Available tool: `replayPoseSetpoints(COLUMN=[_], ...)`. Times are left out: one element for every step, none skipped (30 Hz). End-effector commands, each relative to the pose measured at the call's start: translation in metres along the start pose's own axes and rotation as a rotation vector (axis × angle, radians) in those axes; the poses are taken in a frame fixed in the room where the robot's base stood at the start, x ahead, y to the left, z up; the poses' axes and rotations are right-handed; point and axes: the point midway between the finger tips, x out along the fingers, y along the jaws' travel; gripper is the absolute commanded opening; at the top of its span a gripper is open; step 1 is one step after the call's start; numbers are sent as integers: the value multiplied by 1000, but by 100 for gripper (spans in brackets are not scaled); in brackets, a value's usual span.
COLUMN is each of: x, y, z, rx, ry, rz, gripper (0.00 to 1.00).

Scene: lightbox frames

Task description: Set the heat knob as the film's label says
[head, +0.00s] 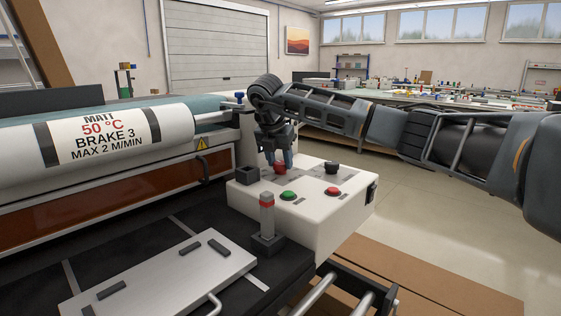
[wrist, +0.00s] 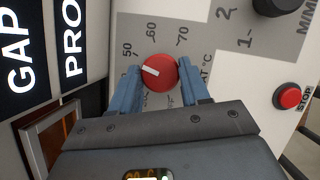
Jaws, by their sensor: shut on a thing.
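The film roll (head: 104,137) at left bears a label reading MATT, 50 °C, BRAKE 3, MAX 2 M/MIN. The red heat knob (wrist: 160,72) is on the panel beside a printed scale with 50, 60 and 70. Its white pointer mark aims left and slightly up in the wrist view, near the 50 side; I cannot tell whether it is exactly on 50. My gripper (wrist: 161,80) is shut on this knob, one blue finger on each side. In the head view, my gripper (head: 279,160) reaches down to the panel, with the knob (head: 280,169) mostly hidden.
A black knob (head: 331,164) with another scale sits right of the red one on the white control box (head: 325,215). A green button (head: 289,195) and a red STOP button (head: 333,190) are at its front. A red-topped post (head: 267,213) stands in front.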

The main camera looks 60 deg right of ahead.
Motion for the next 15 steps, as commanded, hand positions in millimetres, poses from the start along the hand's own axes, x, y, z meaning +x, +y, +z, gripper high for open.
replayPoseSetpoints(x=[0, 0, 0, 0, 0, 0, 0, 0, 0, 0, 0, 0, 0, 0, 0], y=[-1, -1, -1, -1, -1, -1, -1, -1, -1, -1, -1, -1, -1, -1, -1], z=[4, 4, 4, 4, 4, 4, 4, 4, 4, 4, 5, 5, 5, 5, 5], rx=[25, 37, 50, 59, 67, 77, 82, 87, 93, 96, 99, 102, 103, 104, 105], ry=[-8, -8, -8, -8, -8, -8, -7, -7, -7, -7, -7, -7, -7, -7, -7], rz=[-8, -13, -19, -22, -25, -29, -31, -33, -35, -37, -38, -39, -40, -40, -41], gripper=[16, 16, 16, 16, 16, 16, 15, 15, 15, 15, 15, 15, 15, 15, 15])
